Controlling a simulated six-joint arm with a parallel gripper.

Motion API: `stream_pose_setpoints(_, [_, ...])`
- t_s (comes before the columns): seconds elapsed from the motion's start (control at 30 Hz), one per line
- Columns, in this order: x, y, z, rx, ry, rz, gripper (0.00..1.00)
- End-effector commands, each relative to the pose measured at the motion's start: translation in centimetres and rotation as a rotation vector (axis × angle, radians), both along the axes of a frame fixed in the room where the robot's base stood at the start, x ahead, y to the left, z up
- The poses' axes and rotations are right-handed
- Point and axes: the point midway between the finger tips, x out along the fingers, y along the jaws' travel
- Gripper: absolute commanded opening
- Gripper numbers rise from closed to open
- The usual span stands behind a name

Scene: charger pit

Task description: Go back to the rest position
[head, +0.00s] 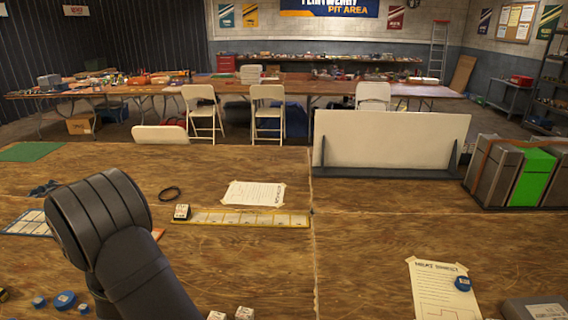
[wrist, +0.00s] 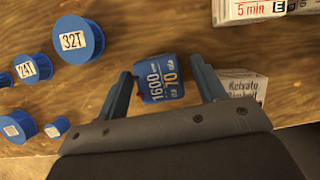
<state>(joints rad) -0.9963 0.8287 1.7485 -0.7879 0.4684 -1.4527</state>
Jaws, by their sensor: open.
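My gripper (wrist: 164,82) shows in the wrist view with its two fingers spread apart. A small blue block (wrist: 160,77) marked 1600 and 70 lies on the wooden table between the fingers in the picture, with a gap on both sides. I cannot tell how far above it the fingers are. In the head view only a dark part of my arm shows at the lower left; the gripper is out of view there.
Several blue round pieces, such as one marked 32T (wrist: 80,38), lie left in the wrist view. A printed white box (wrist: 250,10) is at the top right, another (wrist: 243,86) beside the right finger. The head view shows a white panel (head: 390,138) and a grey-green case (head: 535,177).

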Motion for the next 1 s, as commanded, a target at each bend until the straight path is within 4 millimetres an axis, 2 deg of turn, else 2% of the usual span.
stream_pose_setpoints(0.07, [0.2,0.0,-0.8,-0.001,0.001,-0.001,0.63])
stream_pose_setpoints(0.23, [0.2,0.1,0.3,0.001,-0.001,-0.001,0.63])
stream_pose_setpoints(0.6, [0.2,0.0,0.5,0.000,0.000,-0.001,0.63])
stream_pose_setpoints(0.8, [0.1,0.0,-0.6,-0.001,0.001,0.000,0.63])
stream_pose_setpoints(1.0, [-0.8,0.1,2.2,0.004,-0.003,0.001,0.63])
